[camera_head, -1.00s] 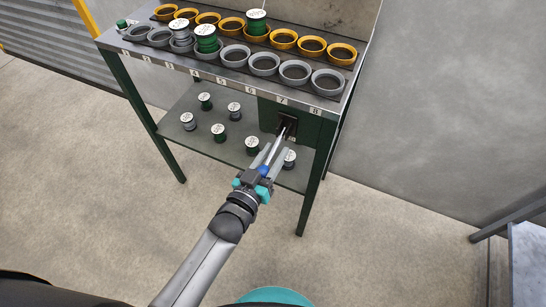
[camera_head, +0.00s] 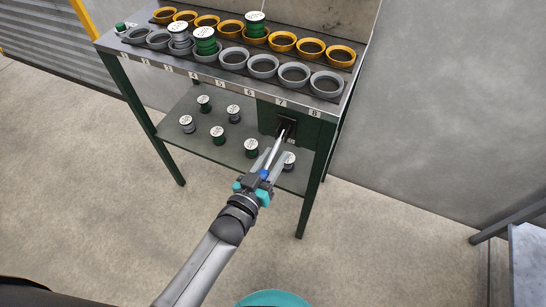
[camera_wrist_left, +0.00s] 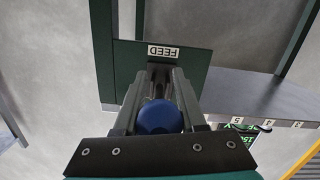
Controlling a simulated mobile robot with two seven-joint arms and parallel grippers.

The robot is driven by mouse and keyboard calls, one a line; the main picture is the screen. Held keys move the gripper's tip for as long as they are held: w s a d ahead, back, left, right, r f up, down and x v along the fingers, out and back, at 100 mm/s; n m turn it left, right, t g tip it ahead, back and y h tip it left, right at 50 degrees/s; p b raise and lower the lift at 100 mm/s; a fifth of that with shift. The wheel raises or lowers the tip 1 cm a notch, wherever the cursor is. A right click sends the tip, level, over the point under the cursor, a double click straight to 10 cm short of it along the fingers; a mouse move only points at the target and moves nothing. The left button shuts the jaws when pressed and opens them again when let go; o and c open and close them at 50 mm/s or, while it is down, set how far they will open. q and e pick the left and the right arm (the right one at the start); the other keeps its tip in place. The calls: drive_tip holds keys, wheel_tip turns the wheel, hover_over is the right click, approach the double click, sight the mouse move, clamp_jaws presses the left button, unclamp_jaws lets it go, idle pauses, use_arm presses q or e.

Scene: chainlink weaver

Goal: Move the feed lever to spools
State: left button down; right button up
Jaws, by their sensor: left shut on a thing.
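The feed lever is a pale metal rod (camera_head: 275,150) with a blue knob (camera_head: 264,174). It comes out of a dark slotted plate (camera_head: 287,128) on the green box under the table's right end. My left gripper (camera_head: 277,157) is shut on the lever near its knob. The left wrist view shows the blue knob (camera_wrist_left: 160,117) between the two fingers, with an upside-down FEED label (camera_wrist_left: 163,52) on the green panel beyond. The fingers hide part of the rod, and no lettering for the spools position is readable. My right gripper is not in view.
The green table's top (camera_head: 215,76) carries grey and yellow cups, some holding spools. Several green and grey spools stand on the lower shelf (camera_head: 177,108), one (camera_head: 289,160) close beside the left gripper. A table leg (camera_head: 311,195) stands right of it. Floor in front is clear.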

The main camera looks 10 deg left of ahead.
use_arm(q)
drive_tip(key=shift+w+r, duration=0.2)
drive_tip(key=shift+r, duration=0.1)
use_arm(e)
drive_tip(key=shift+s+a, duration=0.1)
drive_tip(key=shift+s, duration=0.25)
use_arm(q)
drive_tip(key=c, duration=0.8)
unclamp_jaws()
drive_tip(key=shift+c, duration=0.2)
drive_tip(key=shift+o, duration=1.4)
drive_tip(key=shift+d+f, duration=0.1)
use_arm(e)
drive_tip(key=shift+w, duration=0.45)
use_arm(q)
drive_tip(key=shift+f, duration=0.1)
